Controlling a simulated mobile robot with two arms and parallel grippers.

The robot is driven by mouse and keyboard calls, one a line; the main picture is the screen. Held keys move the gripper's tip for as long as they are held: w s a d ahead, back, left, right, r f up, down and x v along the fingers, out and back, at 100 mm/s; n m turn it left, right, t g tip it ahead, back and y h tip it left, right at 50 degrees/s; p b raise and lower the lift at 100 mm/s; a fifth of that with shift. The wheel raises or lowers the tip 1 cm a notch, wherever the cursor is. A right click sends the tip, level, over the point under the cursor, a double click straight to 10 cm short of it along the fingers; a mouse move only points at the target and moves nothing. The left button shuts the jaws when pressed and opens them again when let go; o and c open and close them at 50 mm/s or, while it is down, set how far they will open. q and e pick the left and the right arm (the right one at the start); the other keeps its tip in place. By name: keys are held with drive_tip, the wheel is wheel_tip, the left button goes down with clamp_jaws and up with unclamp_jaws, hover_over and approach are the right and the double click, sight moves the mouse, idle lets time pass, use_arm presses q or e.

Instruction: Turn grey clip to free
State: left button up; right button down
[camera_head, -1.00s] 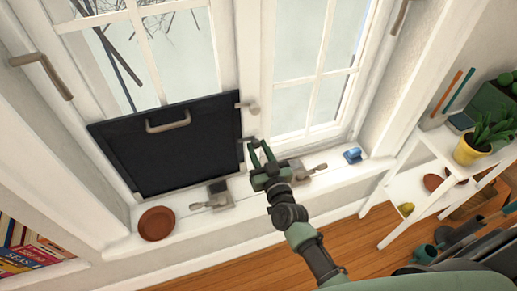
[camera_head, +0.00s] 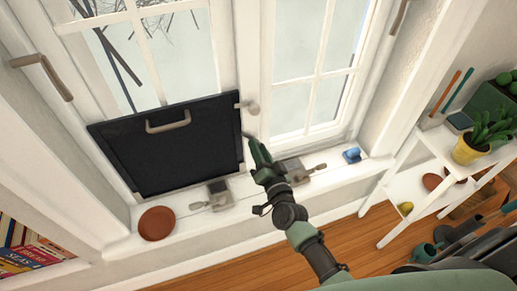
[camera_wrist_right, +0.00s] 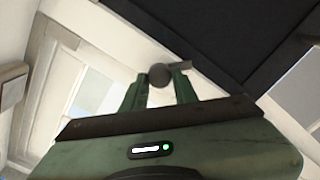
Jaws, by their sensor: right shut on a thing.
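A black panel (camera_head: 165,155) with a beige handle (camera_head: 167,122) stands against the left window. A pale grey clip (camera_head: 247,106) sits at its upper right edge. A darker grey clip (camera_head: 247,135) is lower on the same side, mostly hidden by my right gripper (camera_head: 255,148). In the right wrist view, the gripper's green fingers (camera_wrist_right: 160,88) are shut on this clip's round knob (camera_wrist_right: 159,75). Its short tab (camera_wrist_right: 181,65) points right and seems to reach the panel's edge (camera_wrist_right: 215,70). My left gripper is out of view.
On the sill lie a brown saucer (camera_head: 157,223), a grey metal piece with a handle (camera_head: 218,194), a similar one (camera_head: 292,170) beside my right arm, and a blue object (camera_head: 352,155). A white shelf (camera_head: 425,190) with plants stands at the right.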

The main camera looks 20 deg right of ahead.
drive_tip(key=shift+f+m+b, duration=0.15)
drive_tip(key=shift+m+b, duration=0.55)
drive_tip(key=shift+m, duration=3.5)
drive_tip(key=c, duration=1.1)
unclamp_jaws()
drive_tip(key=s, duration=0.8)
drive_tip(key=shift+d, duration=0.15)
drive_tip(key=shift+w, duration=0.1)
